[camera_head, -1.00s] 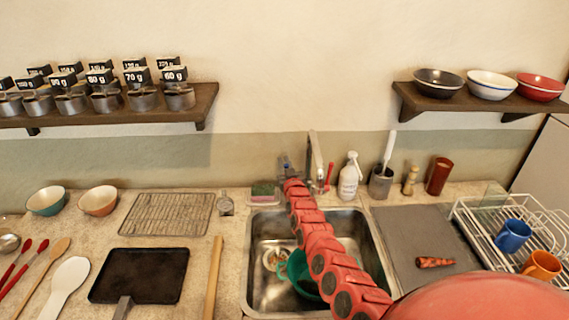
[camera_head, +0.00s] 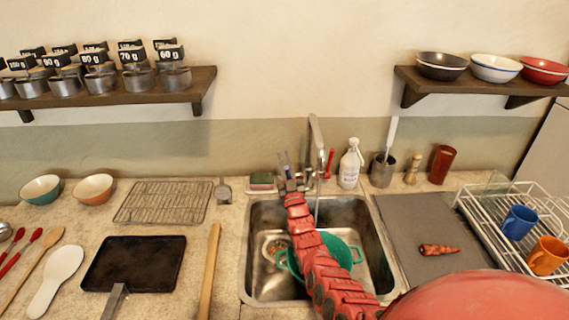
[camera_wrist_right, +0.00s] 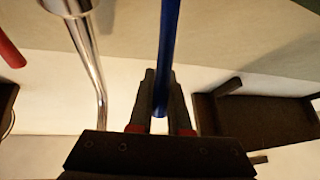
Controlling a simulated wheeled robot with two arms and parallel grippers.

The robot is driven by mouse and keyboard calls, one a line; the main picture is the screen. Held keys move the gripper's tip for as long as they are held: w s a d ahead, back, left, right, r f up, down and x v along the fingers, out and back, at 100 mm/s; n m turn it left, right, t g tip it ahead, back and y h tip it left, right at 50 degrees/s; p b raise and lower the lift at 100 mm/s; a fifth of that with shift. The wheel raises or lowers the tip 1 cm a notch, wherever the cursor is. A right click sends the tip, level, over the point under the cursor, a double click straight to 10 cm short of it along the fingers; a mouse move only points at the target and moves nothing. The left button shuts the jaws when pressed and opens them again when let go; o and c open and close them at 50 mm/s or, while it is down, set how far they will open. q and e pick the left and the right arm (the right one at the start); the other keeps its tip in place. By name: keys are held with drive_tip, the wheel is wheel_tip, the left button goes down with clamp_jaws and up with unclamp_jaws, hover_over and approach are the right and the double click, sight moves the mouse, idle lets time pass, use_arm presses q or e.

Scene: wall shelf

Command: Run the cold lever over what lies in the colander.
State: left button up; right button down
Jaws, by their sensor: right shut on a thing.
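The blue cold lever (camera_head: 285,160) stands at the left of the chrome faucet (camera_head: 316,140) behind the sink. My right gripper (camera_head: 289,182) is shut on it; in the right wrist view the blue lever (camera_wrist_right: 168,45) runs between the fingers (camera_wrist_right: 161,105). The red lever (camera_head: 329,162) is at the faucet's right. A thin pale line below the spout looks like running water. The green colander (camera_head: 350,245) sits in the sink (camera_head: 255,225) under my right arm, which hides its middle and most of its contents. My left gripper is out of view.
A soap bottle (camera_head: 351,165), a utensil holder (camera_head: 382,170) and a sponge (camera_head: 262,180) stand near the faucet. A carrot (camera_head: 438,250) lies on the grey mat (camera_head: 400,215). A rolling pin (camera_head: 211,270) lies left of the sink. A dish rack (camera_head: 480,215) stands at right.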

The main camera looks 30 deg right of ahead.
idle(0.4)
drive_tip(key=c, duration=0.9)
unclamp_jaws()
drive_tip(key=shift+o, duration=0.2)
drive_tip(key=shift+r, duration=0.1)
